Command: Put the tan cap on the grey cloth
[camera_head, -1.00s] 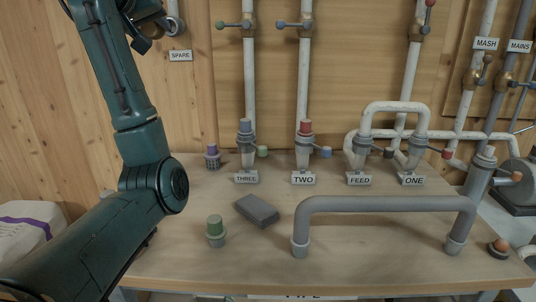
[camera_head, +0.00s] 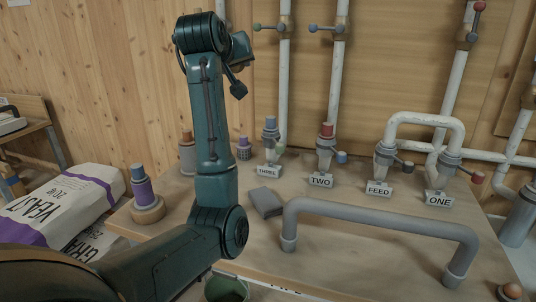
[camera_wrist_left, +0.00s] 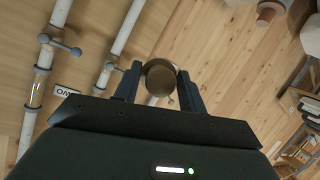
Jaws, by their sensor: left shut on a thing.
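My left gripper (camera_wrist_left: 160,72) is shut on a round brownish-tan piece, which looks like the tan cap (camera_wrist_left: 162,82). The cap sits between the two fingers in the left wrist view. In the head view my left arm rises over the table's left part, and its dark hand end (camera_head: 238,86) is high above the table, in front of the wooden wall. The cap cannot be made out there. The grey cloth (camera_head: 265,202) lies as a small dark folded block on the table, right of my arm and well below the hand. My right gripper is not in view.
A grey bent pipe (camera_head: 380,222) stands at the table's front right. Labelled pipe stubs such as TWO (camera_head: 320,180) line the back. A blue-topped purple post (camera_head: 142,188) stands left of my arm. White sacks (camera_head: 70,205) lie at the far left.

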